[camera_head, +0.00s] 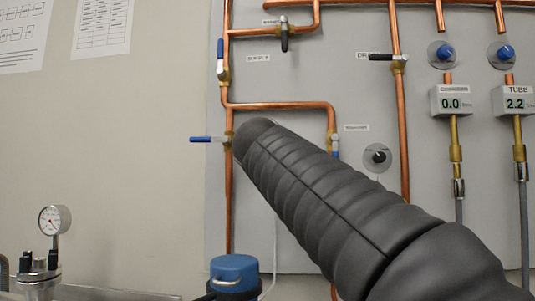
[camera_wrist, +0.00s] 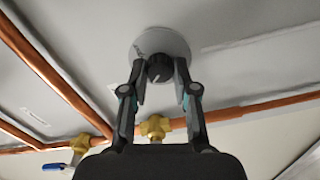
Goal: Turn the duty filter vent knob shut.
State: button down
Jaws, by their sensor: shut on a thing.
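In the wrist view, a black round knob (camera_wrist: 160,69) sits on a pale round plate (camera_wrist: 174,40) on the wall panel. My gripper (camera_wrist: 160,80) has one finger on each side of this knob and is shut on it. A light mark shows on the knob's face. In the head view my dark ribbed arm reaches up and left across the panel, and my gripper and the held knob are hidden behind it. Another black knob (camera_head: 377,156) on a grey round plate stands free to the right of the arm. I cannot read its label.
Copper pipes (camera_head: 229,200) run over the panel, with a blue-handled valve (camera_head: 208,139) near the arm's end. Brass fittings (camera_wrist: 155,129) lie close below the fingers in the wrist view. Gauges reading 0.0 (camera_head: 451,103) and 2.2 (camera_head: 514,103) hang at right.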

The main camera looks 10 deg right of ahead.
jog(key=shift+n, duration=0.5)
jog(key=c, duration=0.9)
grip_release()
jog(key=v, duration=1.2)
jog(key=shift+a, duration=0.15)
